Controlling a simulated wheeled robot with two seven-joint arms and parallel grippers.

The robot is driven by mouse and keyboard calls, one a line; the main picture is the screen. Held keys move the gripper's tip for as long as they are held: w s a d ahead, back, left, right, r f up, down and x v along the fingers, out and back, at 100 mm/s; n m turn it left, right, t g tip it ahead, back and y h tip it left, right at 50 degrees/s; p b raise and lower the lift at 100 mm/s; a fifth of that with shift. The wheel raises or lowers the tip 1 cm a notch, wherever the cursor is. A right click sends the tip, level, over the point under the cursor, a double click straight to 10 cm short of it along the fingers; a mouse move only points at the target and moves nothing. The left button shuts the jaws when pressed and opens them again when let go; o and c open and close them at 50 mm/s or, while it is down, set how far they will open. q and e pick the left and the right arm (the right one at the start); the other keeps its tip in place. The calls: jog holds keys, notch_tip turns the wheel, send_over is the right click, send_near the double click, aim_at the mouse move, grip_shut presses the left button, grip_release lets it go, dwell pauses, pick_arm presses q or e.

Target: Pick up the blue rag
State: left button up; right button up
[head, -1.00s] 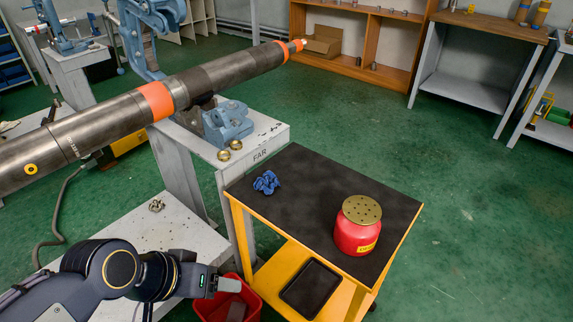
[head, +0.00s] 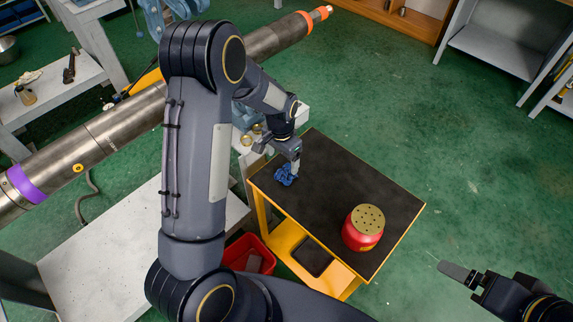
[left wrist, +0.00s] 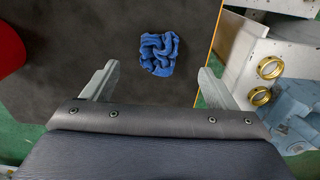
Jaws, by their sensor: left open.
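The crumpled blue rag (head: 286,175) lies on the black top of the yellow cart (head: 335,190), near its left corner. My left gripper (head: 285,160) reaches over that corner, with its fingers close to the rag in the head view. In the left wrist view the rag (left wrist: 159,54) lies beyond the fingertips, between their lines and nearer the right one. The left gripper (left wrist: 155,78) is open and empty there. My right gripper (head: 458,275) shows at the lower right, over the green floor, away from the cart; its jaw opening is unclear.
A red can with a perforated brass lid (head: 364,227) stands on the cart's right part. Brass rings (left wrist: 265,82) and a blue vise (left wrist: 298,105) sit on the bench beside the cart. A long pipe (head: 120,135) crosses behind my arm. A red bin (head: 247,255) stands below.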

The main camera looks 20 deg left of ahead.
aim_at(285, 174)
pick_arm(q)
jog(key=f, duration=0.4)
jog(key=f+p, duration=0.1)
jog(key=f, duration=0.3)
jog(key=shift+w+d+f, duration=0.2)
jog(key=shift+f, duration=0.05)
jog(key=shift+c, duration=0.4)
jog(key=c, duration=1)
jog(key=shift+c, duration=0.2)
